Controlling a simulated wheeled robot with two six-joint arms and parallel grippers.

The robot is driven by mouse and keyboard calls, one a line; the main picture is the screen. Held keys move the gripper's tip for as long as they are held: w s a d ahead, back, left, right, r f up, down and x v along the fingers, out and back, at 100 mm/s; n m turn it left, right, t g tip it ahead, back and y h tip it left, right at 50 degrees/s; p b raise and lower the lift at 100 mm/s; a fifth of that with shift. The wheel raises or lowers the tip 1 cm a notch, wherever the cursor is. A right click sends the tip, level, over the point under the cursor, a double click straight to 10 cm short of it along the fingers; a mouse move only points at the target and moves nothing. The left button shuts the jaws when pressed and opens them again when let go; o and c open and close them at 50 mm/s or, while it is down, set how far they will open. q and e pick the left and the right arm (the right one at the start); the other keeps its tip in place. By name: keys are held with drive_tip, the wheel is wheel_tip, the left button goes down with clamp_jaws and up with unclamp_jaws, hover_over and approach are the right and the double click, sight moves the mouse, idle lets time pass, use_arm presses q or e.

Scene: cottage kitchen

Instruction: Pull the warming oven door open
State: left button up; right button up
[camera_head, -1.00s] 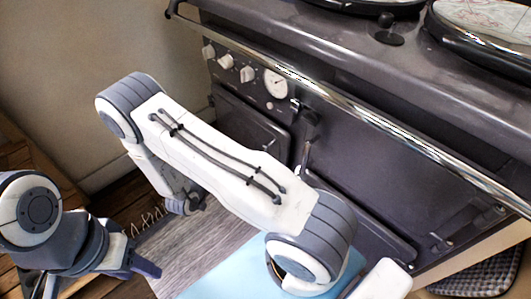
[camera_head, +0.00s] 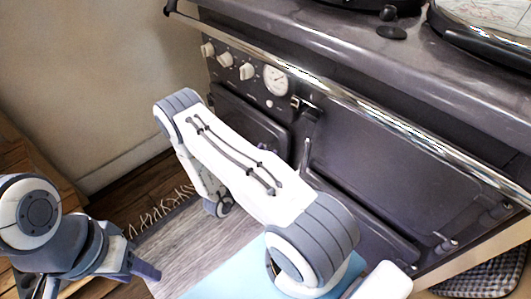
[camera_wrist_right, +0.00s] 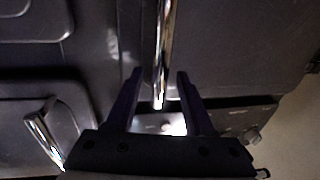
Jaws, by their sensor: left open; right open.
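The dark range cooker fills the right of the head view. Its front has a small upper left door (camera_head: 235,112) and a larger door (camera_head: 390,170) with an upright handle (camera_head: 306,150) at its left edge. I cannot tell which is the warming oven door. In the right wrist view my right gripper (camera_wrist_right: 159,78) is open, with a chrome bar (camera_wrist_right: 163,50) showing between its fingers; contact cannot be told. Another chrome handle (camera_wrist_right: 42,138) is at the left there. My arm hides the right gripper in the head view. My left gripper (camera_head: 138,270) is open and empty at lower left.
A chrome rail (camera_head: 340,92) runs along the cooker front. Knobs (camera_head: 225,60) and a round dial (camera_head: 276,80) are above the doors. A grey fringed rug (camera_head: 180,235) lies on the wooden floor. A checked cloth (camera_head: 487,278) is at lower right.

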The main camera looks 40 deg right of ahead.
drive_tip(key=shift+w+d, duration=0.1)
drive_tip(key=shift+d, duration=0.35)
clamp_jaws()
idle(1.1)
